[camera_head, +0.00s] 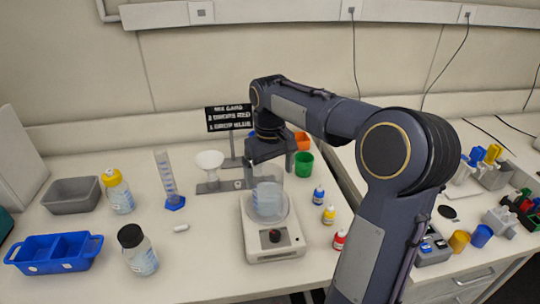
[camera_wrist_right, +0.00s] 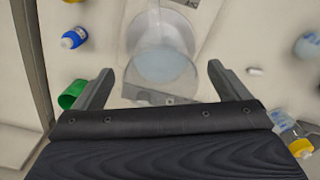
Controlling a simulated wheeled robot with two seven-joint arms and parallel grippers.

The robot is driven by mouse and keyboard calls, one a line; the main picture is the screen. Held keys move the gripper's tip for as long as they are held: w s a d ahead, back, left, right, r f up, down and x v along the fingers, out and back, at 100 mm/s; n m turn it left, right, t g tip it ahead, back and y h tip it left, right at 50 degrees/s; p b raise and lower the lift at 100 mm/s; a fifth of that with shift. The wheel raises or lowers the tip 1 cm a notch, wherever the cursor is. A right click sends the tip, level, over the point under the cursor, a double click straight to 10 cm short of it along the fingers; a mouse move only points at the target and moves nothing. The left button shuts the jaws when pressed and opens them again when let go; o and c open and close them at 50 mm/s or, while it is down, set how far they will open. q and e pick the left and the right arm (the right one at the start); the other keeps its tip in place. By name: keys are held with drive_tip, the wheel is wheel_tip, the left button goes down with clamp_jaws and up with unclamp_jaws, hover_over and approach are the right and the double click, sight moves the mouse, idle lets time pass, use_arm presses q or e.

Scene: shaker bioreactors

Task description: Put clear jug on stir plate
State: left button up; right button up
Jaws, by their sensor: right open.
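The clear jug (camera_head: 268,199) stands upright on the round top of the white stir plate (camera_head: 274,243), which has a dark knob at its front. It holds some clear liquid. My right gripper (camera_head: 270,158) is above and just behind the jug, with its jaws apart and nothing held. In the right wrist view the open fingers (camera_wrist_right: 160,82) reach toward the blurred jug (camera_wrist_right: 160,62), apart from it as far as I can tell. My left gripper is not in view.
A white funnel (camera_head: 209,161) on a stand and a green cup (camera_head: 304,164) are near my gripper. Small blue, yellow and red bottles (camera_head: 329,214) stand right of the plate. A measuring cylinder (camera_head: 166,176), bottles (camera_head: 138,254) and a blue tray (camera_head: 55,253) are at left.

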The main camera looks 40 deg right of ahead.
wheel_tip(320, 180, up, 5)
drive_tip(key=s+a+t+y, duration=0.2)
drive_tip(key=s+a+t, duration=0.1)
drive_tip(key=s+a, duration=0.55)
drive_tip(key=s+a+f+t+y, duration=0.1)
drive_tip(key=s+a+f+t, duration=0.1)
drive_tip(key=s+a+f, duration=0.6)
drive_tip(key=s+f, duration=0.1)
drive_tip(key=s, duration=0.2)
drive_tip(key=shift+s+m+t+y, duration=0.15)
drive_tip(key=shift+m+t+y, duration=0.15)
drive_tip(key=shift+y, duration=0.1)
drive_tip(key=shift+f, duration=0.15)
